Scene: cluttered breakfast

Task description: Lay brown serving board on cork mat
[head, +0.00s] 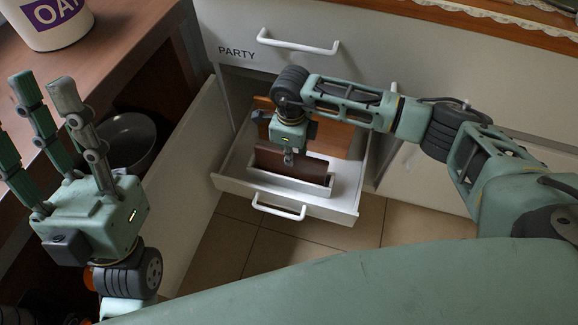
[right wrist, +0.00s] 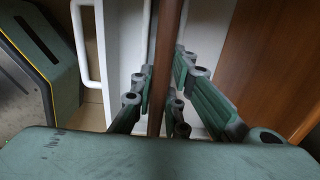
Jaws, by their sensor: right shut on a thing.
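The brown serving board (head: 306,168) stands on edge in a white holder (head: 262,181) inside the open drawer (head: 338,203). My right gripper (head: 289,157) reaches down from above and is shut on its top edge. In the right wrist view the board (right wrist: 167,45) shows as a narrow brown strip between the fingers (right wrist: 160,100). My left gripper (head: 42,115) is at the left, fingers up, spread and empty, away from the board. I see no cork mat in either view.
An orange-brown wooden panel (head: 335,136) stands behind the holder in the drawer. The drawer handle (head: 279,208) faces me. A counter edge (head: 490,18) runs above. At left are a grey bowl (head: 127,138) on a shelf and a white OAT container (head: 45,22).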

